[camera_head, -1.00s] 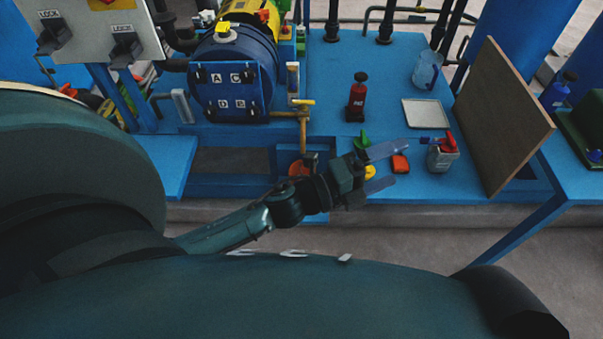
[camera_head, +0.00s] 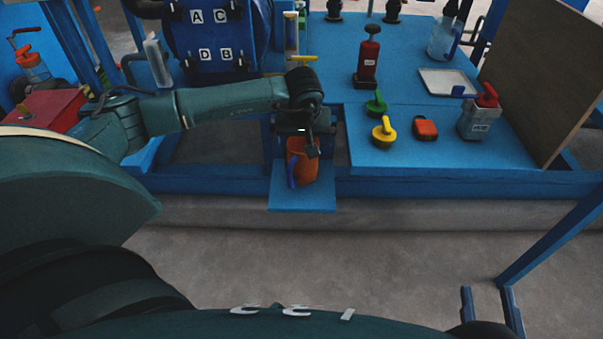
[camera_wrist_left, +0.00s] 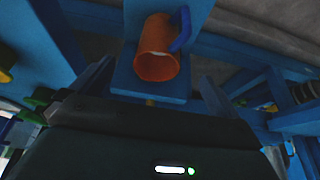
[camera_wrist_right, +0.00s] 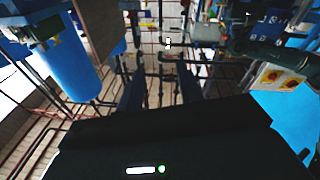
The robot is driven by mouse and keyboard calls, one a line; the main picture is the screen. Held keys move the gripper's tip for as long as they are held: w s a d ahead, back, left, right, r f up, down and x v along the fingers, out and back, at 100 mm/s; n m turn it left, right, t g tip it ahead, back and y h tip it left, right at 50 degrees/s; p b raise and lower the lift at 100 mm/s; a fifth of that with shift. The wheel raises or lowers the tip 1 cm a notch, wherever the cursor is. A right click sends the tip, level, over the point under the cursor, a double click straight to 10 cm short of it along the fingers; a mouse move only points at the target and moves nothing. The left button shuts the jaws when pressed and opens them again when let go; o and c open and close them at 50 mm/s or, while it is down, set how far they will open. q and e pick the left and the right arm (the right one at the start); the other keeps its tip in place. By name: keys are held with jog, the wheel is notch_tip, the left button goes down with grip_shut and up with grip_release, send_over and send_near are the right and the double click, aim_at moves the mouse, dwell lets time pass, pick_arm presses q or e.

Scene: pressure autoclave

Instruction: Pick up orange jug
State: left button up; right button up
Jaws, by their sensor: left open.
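The orange jug (camera_head: 299,165) stands on a small low blue shelf at the front of the bench in the head view, with its blue handle at lower left. In the left wrist view the jug (camera_wrist_left: 157,60) shows its open rim toward the camera. My left gripper (camera_head: 312,143) is open, above and partly in front of the jug, with nothing between its fingers. My right gripper (camera_wrist_right: 161,92) has its fingers apart and empty in the right wrist view, far from the jug; it is not in the head view.
A brown board (camera_head: 535,75) leans at right.

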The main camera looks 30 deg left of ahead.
aim_at(303, 155)
pick_arm(q)
jog(key=b+x, duration=0.2)
jog(key=x, duration=0.4)
jog(key=b+x, duration=0.2)
jog(key=x, duration=0.4)
jog(key=shift+w+a+r+b, duration=0.2)
jog(key=shift+a+b, duration=0.05)
jog(key=shift+b, duration=0.05)
jog(key=shift+w+a+f, duration=0.1)
jog(key=shift+w+f, duration=0.05)
jog(key=shift+f, duration=0.05)
jog(key=c, duration=1)
jog(key=shift+r, duration=0.1)
jog(key=c, duration=0.3)
jog(key=shift+c, duration=0.2)
pick_arm(e)
jog(key=shift+w+a+f+m+t+y, duration=0.15)
jog(key=shift+w+a+m+t+y, duration=0.15)
jog(key=shift+a+m, duration=0.15)
pick_arm(q)
jog(key=shift+r, duration=0.1)
